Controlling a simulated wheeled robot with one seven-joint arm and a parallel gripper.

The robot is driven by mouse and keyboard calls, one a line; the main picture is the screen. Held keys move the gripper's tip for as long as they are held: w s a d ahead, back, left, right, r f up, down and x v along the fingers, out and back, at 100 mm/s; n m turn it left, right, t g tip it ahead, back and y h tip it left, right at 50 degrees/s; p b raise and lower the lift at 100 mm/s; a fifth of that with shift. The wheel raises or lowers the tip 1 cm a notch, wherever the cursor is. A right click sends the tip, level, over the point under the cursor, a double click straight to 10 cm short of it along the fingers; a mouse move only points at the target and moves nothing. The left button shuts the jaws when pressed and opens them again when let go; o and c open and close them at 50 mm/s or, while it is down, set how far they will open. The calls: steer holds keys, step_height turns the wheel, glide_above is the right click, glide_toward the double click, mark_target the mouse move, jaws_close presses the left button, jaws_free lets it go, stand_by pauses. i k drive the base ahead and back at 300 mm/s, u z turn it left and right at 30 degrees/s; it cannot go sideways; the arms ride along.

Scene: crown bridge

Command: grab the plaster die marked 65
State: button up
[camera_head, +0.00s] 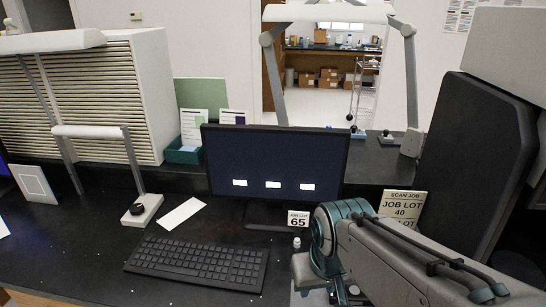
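A sign reading "JOB LOT 65" (298,219) stands on the dark bench, just right of the monitor's foot. A small pale object (297,242) stands upright on the bench just in front of this sign. It may be the plaster die, but it is too small for me to make out any marking on it. My arm reaches in from the lower right, with its teal wrist joint close to the right of the sign and the small object. I cannot make out my gripper's fingers, so whether they are open or holding anything does not show.
A monitor (275,165) and a keyboard (197,262) occupy the middle of the bench. A "SCAN JOB / JOB LOT 40" sign (403,207) stands behind my arm, beside a tall dark panel (470,165). A small lamp (142,208) and a white card (182,214) are at left.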

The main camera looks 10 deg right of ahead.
mark_target(297, 241)
steer(key=z, duration=0.8)
steer(key=k, duration=0.5)
steer(key=u, duration=0.25)
